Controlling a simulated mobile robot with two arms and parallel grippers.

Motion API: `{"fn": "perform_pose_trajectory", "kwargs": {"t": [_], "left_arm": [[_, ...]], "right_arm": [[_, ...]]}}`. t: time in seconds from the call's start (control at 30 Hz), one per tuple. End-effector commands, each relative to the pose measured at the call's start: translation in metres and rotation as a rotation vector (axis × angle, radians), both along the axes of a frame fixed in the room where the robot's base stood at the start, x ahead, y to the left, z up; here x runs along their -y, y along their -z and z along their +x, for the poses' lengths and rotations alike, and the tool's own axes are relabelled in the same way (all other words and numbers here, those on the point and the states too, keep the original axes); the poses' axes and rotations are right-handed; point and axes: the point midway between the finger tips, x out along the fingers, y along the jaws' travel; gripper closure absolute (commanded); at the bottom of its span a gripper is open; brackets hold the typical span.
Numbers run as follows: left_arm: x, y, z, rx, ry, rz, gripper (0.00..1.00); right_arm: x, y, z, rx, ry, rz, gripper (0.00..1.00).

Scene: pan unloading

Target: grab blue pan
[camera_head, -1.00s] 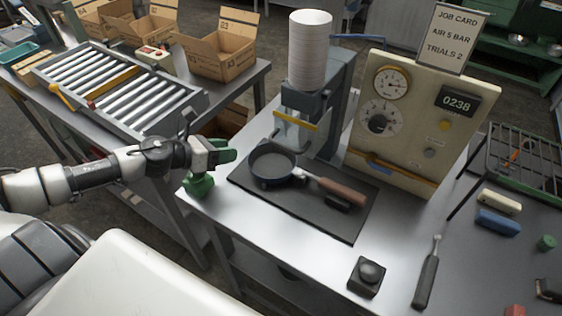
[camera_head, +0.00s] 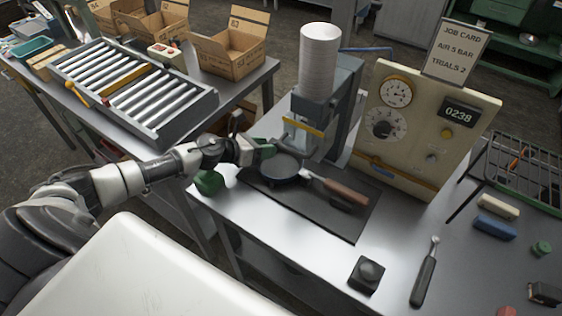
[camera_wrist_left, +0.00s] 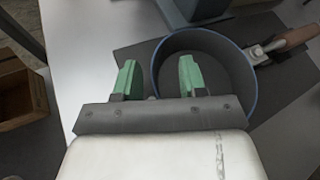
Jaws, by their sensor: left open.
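The blue pan (camera_head: 281,168) lies on a dark mat (camera_head: 331,222) under the press, its brown wooden handle (camera_head: 346,192) pointing right. In the left wrist view the pan (camera_wrist_left: 222,62) is dark inside with a blue rim. My left gripper (camera_head: 268,149) is at the pan's left rim. Its green fingers (camera_wrist_left: 158,76) are open in the left wrist view. One finger appears over the pan's inside and the other outside the left rim. I cannot tell whether either touches it. My right gripper is not in view.
The press (camera_head: 325,100) stands behind the pan, with a cream gauge panel (camera_head: 415,130) to its right. A green object (camera_head: 208,182) sits at the table's left corner. A black button box (camera_head: 367,274) and a dark-handled tool (camera_head: 425,275) lie in front.

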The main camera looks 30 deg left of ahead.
Motion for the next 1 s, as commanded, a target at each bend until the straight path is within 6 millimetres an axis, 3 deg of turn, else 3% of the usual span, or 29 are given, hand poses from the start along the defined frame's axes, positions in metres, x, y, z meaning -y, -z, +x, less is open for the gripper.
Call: {"fn": "perform_pose_trajectory", "kwargs": {"t": [0.3, 0.6, 1.0], "left_arm": [[0.0033, 0.0032, 0.0049, -0.001, 0.001, 0.002, 0.58], [0.0030, 0.0034, 0.0046, -0.001, 0.001, 0.002, 1.00], [0.0033, 0.0022, 0.0044, -0.002, 0.002, 0.002, 1.00]], "right_arm": [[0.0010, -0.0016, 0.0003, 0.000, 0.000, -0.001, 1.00], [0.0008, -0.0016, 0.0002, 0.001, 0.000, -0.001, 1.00], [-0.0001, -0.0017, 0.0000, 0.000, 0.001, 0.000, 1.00]]}}
